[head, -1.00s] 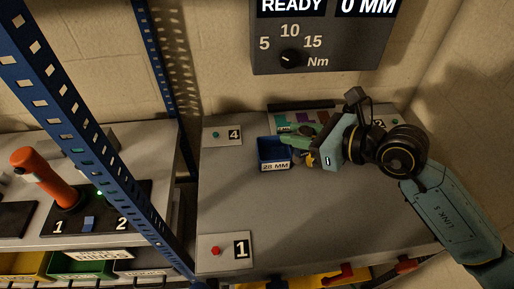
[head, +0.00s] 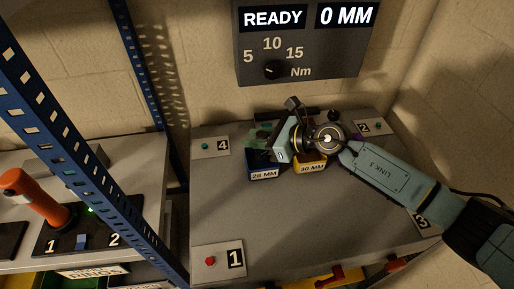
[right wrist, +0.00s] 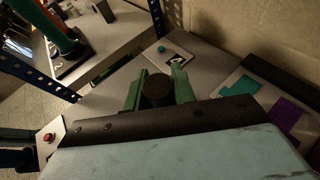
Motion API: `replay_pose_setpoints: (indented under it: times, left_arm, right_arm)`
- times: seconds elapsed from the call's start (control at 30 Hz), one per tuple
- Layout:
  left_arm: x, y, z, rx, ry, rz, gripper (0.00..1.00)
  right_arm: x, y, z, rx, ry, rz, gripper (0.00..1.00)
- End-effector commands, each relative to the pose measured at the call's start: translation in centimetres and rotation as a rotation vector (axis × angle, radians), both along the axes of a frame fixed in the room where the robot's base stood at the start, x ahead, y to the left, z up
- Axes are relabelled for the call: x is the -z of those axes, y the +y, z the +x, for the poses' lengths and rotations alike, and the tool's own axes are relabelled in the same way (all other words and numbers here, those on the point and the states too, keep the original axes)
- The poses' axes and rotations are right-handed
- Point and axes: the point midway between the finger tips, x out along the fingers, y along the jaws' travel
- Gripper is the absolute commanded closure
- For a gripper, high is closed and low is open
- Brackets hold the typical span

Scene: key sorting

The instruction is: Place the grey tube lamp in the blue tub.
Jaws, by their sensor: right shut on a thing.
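My right gripper (head: 260,138) is above the back of the blue tub (head: 263,174), which carries a 28 MM label. In the right wrist view its two green fingers (right wrist: 158,88) are shut on a dark round cylinder, which looks like the end of the grey tube lamp (right wrist: 157,92). The lamp cannot be made out in the head view. My left gripper is not in view.
A yellow tub (head: 310,168) labelled 30 MM stands right beside the blue tub, under my right wrist. Button plates 4 (head: 210,146) and 1 (head: 218,260) lie on the left of the grey table (head: 300,215). A blue post (head: 90,130) stands left. The table's front middle is clear.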

Motion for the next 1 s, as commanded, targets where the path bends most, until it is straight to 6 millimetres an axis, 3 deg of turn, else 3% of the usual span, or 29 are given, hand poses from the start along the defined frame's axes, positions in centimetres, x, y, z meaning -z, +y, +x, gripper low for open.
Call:
replay_pose_setpoints:
  times: [0.1, 0.2, 0.63, 0.67, 0.8, 1.0]
  left_arm:
    - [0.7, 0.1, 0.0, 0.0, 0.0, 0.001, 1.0]
    - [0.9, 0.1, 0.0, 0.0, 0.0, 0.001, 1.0]
    - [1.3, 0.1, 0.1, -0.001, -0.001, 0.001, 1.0]
    - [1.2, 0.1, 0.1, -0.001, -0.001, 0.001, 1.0]
    - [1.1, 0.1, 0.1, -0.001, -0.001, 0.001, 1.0]
    - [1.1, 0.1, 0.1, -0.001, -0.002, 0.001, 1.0]
  right_arm:
    - [2.2, 0.1, -0.1, 0.0, 0.005, 0.001, 0.96]
    - [3.0, 0.0, 0.0, 0.0, 0.003, 0.0, 0.96]
    - [3.6, 0.0, 0.0, -0.001, 0.001, 0.0, 0.96]
    - [3.5, 0.0, -0.1, -0.001, 0.002, 0.0, 0.7]
    - [3.4, 0.0, -0.1, -0.001, 0.002, 0.0, 0.52]
    - [3.4, 0.0, -0.1, -0.001, 0.002, 0.0, 0.52]
